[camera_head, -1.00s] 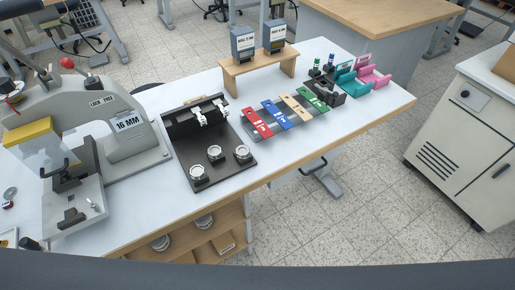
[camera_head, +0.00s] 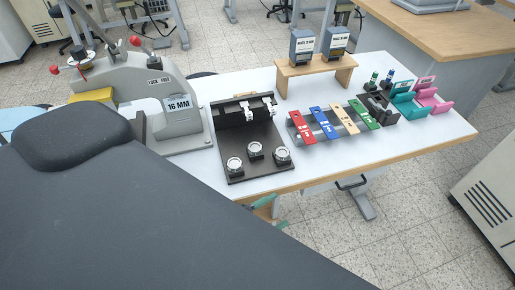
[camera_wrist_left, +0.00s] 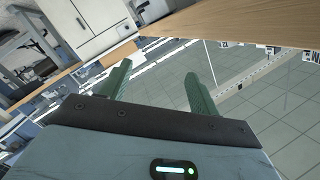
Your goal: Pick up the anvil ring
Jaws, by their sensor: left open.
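Several round silver, ring-like parts stand on a black tray (camera_head: 232,139): a left one (camera_head: 234,166), a middle one (camera_head: 255,150) and a right one (camera_head: 281,155). I cannot tell which is the anvil ring. My left gripper (camera_head: 274,217) has green fingertips showing just below the table's front edge, beyond my large dark arm. In the left wrist view the left gripper (camera_wrist_left: 158,88) is open with nothing between its fingers. It faces the wooden table edge and the tiled floor. My right gripper is not in view.
A grey press (camera_head: 150,95) labelled 16 MM stands left of the tray. Coloured strips (camera_head: 322,122) lie on a rack to the right, with teal and pink holders beyond. A wooden stand (camera_head: 314,70) holds two boxes behind. My arm hides the table's front left and the shelf below.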

